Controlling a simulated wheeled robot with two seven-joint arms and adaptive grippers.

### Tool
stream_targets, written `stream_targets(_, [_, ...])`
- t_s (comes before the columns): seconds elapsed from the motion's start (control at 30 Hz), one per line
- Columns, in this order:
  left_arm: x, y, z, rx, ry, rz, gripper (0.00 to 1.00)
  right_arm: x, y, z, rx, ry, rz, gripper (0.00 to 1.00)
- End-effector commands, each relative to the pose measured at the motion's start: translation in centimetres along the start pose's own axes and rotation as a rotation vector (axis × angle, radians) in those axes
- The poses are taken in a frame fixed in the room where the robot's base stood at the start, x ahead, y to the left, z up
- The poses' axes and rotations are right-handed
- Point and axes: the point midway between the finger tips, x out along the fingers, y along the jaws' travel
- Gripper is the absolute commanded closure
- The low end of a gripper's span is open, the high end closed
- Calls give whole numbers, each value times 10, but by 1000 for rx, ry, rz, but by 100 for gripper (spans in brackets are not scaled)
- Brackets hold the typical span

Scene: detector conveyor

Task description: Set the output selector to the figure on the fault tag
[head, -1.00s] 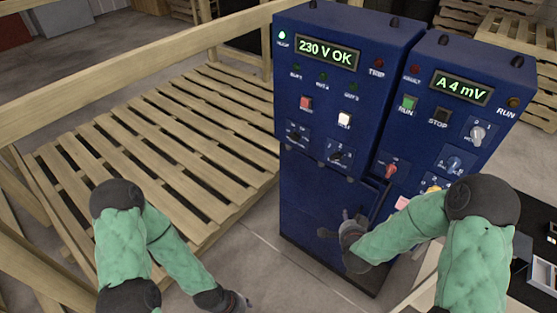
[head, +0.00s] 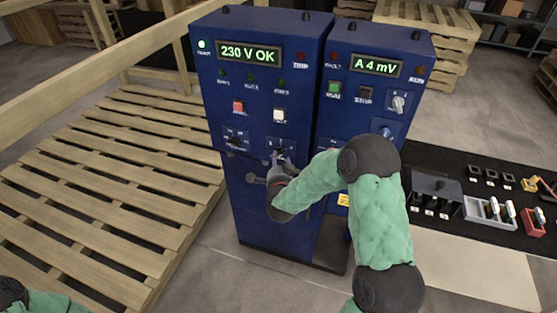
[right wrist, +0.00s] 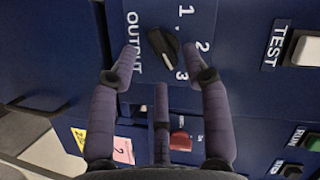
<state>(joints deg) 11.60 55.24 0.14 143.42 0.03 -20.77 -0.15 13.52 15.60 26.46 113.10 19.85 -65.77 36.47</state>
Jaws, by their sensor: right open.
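The output selector is a black knob (right wrist: 163,46) on a blue plate marked OUTPUT, with 1, 2 and 3 beside it, in the right wrist view. I cannot clearly tell which figure it points to. In the head view, its plate (head: 279,144) is partly covered by my right gripper (head: 279,163). My right gripper (right wrist: 160,58) is open, its fingertips on either side of the knob; contact cannot be told. A pink tag (right wrist: 123,150) appears to bear a 2; whether it is the fault tag is unclear. My left gripper is out of view.
The blue cabinet's display (head: 249,53) reads 230 V OK; the right display (head: 376,65) reads A 4 mV. Another knob (head: 235,142) sits left of the selector, and a white TEST button (head: 280,115) above it. A red switch (right wrist: 180,141) lies near my fingers.

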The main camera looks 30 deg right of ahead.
Motion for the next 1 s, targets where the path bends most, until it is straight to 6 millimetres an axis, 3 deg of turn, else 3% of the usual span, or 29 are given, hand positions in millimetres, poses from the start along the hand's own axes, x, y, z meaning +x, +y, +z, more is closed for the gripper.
stream_targets(0.2, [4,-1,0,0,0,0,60,24,1,0,-1,1,1,52])
stream_targets(0.57, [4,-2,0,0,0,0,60,29,0,0,-1,0,1,52])
stream_targets(0.6, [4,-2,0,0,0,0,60,29,0,0,-1,0,1,55])
stream_targets(0.77, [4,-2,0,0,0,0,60,29,0,0,-1,-1,0,100])
stream_targets(1.0, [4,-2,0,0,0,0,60,29,0,1,-2,-3,-1,100])
